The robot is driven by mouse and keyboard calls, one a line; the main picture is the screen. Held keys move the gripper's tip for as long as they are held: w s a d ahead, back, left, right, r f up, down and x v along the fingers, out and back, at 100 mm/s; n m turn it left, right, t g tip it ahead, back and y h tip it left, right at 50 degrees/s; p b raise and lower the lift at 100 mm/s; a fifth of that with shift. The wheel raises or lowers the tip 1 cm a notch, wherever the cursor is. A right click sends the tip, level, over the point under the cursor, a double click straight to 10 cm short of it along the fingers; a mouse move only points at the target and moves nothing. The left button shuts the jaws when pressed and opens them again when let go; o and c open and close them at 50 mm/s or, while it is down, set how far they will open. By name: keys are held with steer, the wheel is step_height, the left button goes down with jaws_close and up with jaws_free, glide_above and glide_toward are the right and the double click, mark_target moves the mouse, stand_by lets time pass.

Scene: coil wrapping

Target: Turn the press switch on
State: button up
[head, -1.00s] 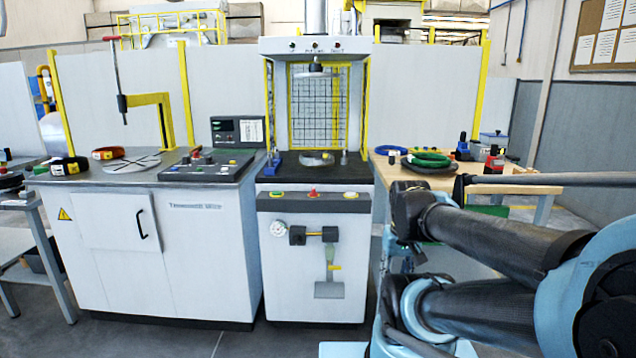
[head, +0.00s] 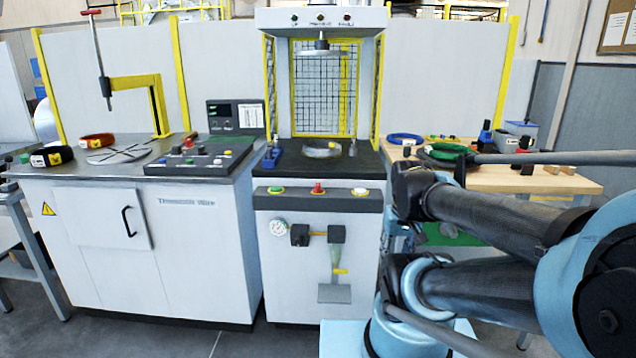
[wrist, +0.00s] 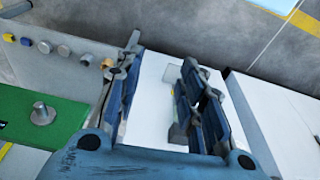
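The press (head: 318,270) stands in the middle of the head view, a white cabinet with a dark worktop and an upright frame. Its front strip carries a green button (head: 276,190), a red button (head: 318,188) and a white button (head: 360,191). Below are a gauge (head: 278,228), dark blocks on a yellow pipe (head: 318,234) and a hanging lever. Small lamps sit on the top housing. I cannot tell which part is the press switch. My gripper (wrist: 160,95) is open and empty in the wrist view, above a white surface; the head view does not show its fingers clearly.
A winding bench (head: 150,235) with a control panel (head: 198,160) stands left of the press. A wooden table (head: 560,182) with a green coil (head: 446,152) and blue ring (head: 406,139) is at right. The wrist view shows a green panel (wrist: 70,105) and several knobs. Floor in front is clear.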

step_height(320, 180, up, 2)
step_height(320, 180, up, 23)
steer(key=n+g, duration=0.2)
steer(key=n, duration=1.5)
glide_above(318, 183)
steer(key=f, duration=1.6)
steer(key=shift+s+f, duration=0.25)
steer(key=c, duration=0.8)
